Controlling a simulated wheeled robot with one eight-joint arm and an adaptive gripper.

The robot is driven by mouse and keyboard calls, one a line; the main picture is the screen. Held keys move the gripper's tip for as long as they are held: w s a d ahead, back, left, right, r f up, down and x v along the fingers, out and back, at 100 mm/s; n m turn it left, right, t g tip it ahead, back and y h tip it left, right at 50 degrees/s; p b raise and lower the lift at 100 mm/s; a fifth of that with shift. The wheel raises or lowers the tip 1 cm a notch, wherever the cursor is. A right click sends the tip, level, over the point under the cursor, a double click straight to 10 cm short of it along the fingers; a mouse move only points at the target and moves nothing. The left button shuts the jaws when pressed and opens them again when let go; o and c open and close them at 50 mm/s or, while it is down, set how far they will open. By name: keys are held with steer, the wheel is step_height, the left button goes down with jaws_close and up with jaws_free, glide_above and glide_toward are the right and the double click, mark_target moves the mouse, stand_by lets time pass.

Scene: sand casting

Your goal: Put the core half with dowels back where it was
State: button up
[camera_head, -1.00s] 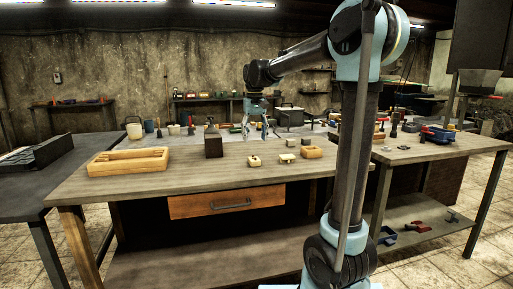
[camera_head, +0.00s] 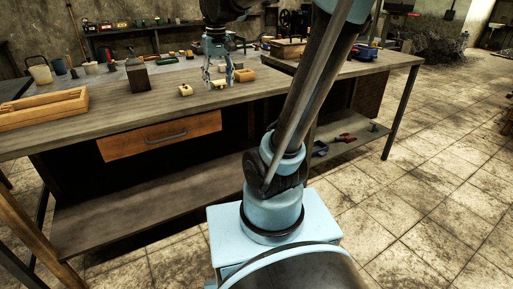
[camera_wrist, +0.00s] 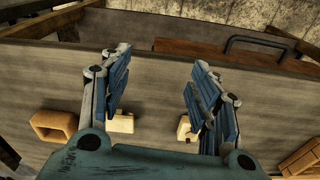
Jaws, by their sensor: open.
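My gripper (camera_head: 218,84) is open and points down over the worktable, with nothing visible between its fingers; it also shows in the wrist view (camera_wrist: 158,62). Two small pale blocks, apparently core halves, lie on the table. One, the left block (camera_head: 185,90), has a dark mark and shows behind the right finger in the wrist view (camera_wrist: 184,129). The other, the right block (camera_wrist: 122,123), is partly behind the left finger and is mostly covered by the gripper in the head view. I cannot tell which block has dowels.
A hollow wooden box (camera_head: 245,75) stands right of the gripper. A long wooden mould (camera_head: 42,108) lies at the table's left, with a dark block (camera_head: 138,75) behind. Bare tabletop (camera_head: 150,105) lies in front. A drawer (camera_head: 160,136) is below.

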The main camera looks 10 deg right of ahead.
steer(key=s+d+f, duration=0.3)
steer(key=s+f, duration=0.3)
steer(key=s+d+f+m+t, duration=0.1)
steer(key=s+d+f, duration=0.2)
steer(key=s+f, duration=0.3)
steer(key=s+d+f, duration=0.3)
steer(key=s+f, duration=0.3)
steer(key=f, duration=0.1)
steer(key=shift+s+d+m, duration=0.3)
steer(key=shift+d+m, duration=0.1)
steer(key=shift+w+f, duration=0.2)
steer(key=shift+w, duration=0.2)
